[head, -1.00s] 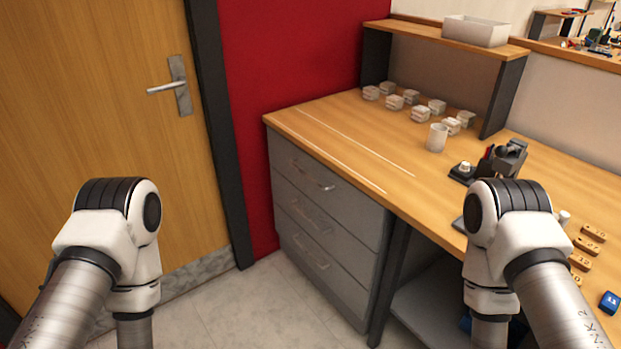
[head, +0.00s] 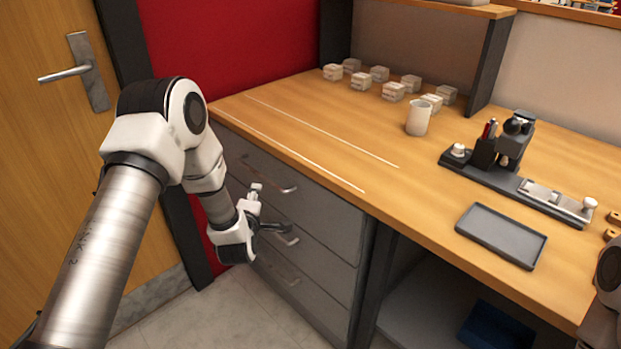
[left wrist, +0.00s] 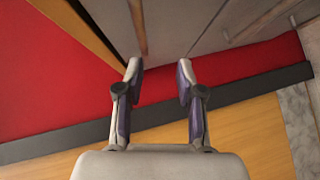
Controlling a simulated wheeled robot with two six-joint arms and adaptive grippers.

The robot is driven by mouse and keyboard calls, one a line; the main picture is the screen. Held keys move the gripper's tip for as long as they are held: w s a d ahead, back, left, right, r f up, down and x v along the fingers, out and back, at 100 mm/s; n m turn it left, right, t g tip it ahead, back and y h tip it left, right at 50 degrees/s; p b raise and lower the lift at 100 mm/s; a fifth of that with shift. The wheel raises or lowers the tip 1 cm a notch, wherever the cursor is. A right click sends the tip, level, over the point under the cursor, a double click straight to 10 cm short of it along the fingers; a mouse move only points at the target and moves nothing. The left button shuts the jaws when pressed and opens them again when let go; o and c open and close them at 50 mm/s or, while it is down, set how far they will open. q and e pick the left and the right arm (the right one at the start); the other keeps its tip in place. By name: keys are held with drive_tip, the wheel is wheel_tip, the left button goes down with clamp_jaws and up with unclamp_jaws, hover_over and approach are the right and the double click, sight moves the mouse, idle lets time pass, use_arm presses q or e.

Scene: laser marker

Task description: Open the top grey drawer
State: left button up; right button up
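Grey drawer fronts (left wrist: 185,25) lie beyond the fingertips. My right gripper is out of view.
The worktop (head: 300,120) overhangs the drawers. It carries several white blocks, a white cup (head: 418,117), a dark marking device (head: 510,150) and a grey tray (head: 500,236). A door (head: 40,150) and red wall are left. Floor is clear in front.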

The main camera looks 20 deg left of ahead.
sight(258, 174)
use_arm(q)
drive_tip(key=shift+n+t, duration=0.3)
drive_tip(key=shift+t, duration=0.2)
drive_tip(key=x, duration=0.3)
drive_tip(key=r+b+x, duration=0.1)
drive_tip(key=x, duration=0.2)
drive_tip(key=b+x, duration=0.1)
drive_tip(key=x, duration=0.3)
drive_tip(key=shift+a+r, duration=0.35)
drive_tip(key=shift+r, duration=0.05)
clamp_jaws()
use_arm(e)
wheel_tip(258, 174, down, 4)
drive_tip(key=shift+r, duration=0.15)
